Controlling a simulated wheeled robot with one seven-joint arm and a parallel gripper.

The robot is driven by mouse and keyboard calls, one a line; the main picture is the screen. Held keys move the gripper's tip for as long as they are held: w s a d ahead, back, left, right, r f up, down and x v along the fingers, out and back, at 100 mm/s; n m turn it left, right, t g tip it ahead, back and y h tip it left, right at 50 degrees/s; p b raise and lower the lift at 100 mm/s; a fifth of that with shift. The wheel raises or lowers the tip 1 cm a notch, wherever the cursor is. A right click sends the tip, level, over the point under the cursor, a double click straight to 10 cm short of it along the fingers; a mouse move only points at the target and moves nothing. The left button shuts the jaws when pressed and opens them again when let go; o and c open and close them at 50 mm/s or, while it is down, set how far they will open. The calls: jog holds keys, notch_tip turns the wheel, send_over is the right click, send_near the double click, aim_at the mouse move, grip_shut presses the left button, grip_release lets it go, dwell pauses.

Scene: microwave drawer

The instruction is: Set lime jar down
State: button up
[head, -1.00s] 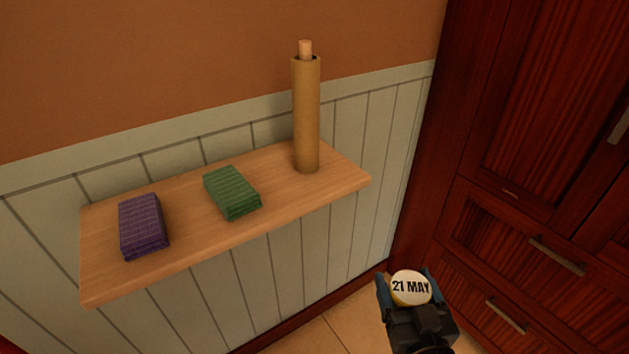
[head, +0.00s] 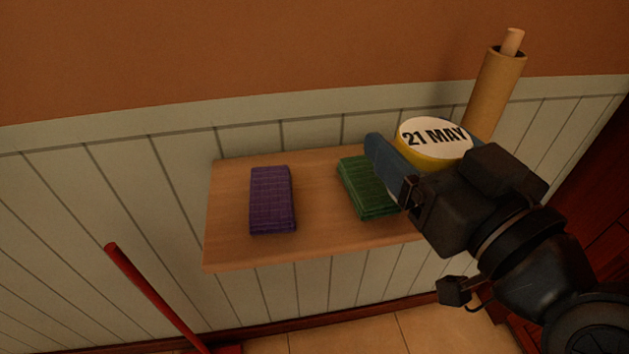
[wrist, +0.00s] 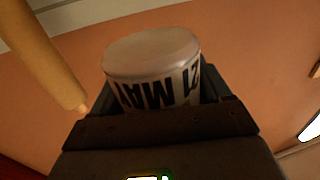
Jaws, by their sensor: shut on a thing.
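The jar (head: 432,136) has a white face reading "21 MAY" and a yellow side in the head view. My gripper (head: 422,150) is shut on it, with a blue finger showing at the jar's left. The jar is held in front of the right part of the wooden shelf (head: 228,232); its height above the board cannot be told exactly. In the wrist view the jar (wrist: 152,60) sits between the fingers, its pale end showing and its lettering upside down.
A purple folded cloth (head: 271,200) lies left on the shelf. A green folded cloth (head: 362,190) lies beside the gripper, partly hidden. A cardboard roll (head: 492,92) stands behind the jar. A red pole (head: 155,295) leans at lower left. Bare board shows between the cloths.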

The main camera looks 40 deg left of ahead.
jog(key=s+a+f, duration=0.1)
jog(key=a+f, duration=0.1)
jog(key=a, duration=0.1)
jog(key=a+f+p, duration=0.1)
jog(key=a+f, duration=0.1)
jog(key=a, duration=0.2)
jog(key=s+a+f, duration=0.1)
jog(key=a+f, duration=0.1)
jog(key=a, duration=0.1)
jog(key=shift+s+a+f, duration=0.2)
jog(key=shift+s+f, duration=0.05)
jog(key=shift+s, duration=0.05)
jog(key=shift+f, duration=2)
jog(key=shift+f, duration=0.2)
jog(key=o, duration=1.1)
jog(key=shift+r, duration=0.1)
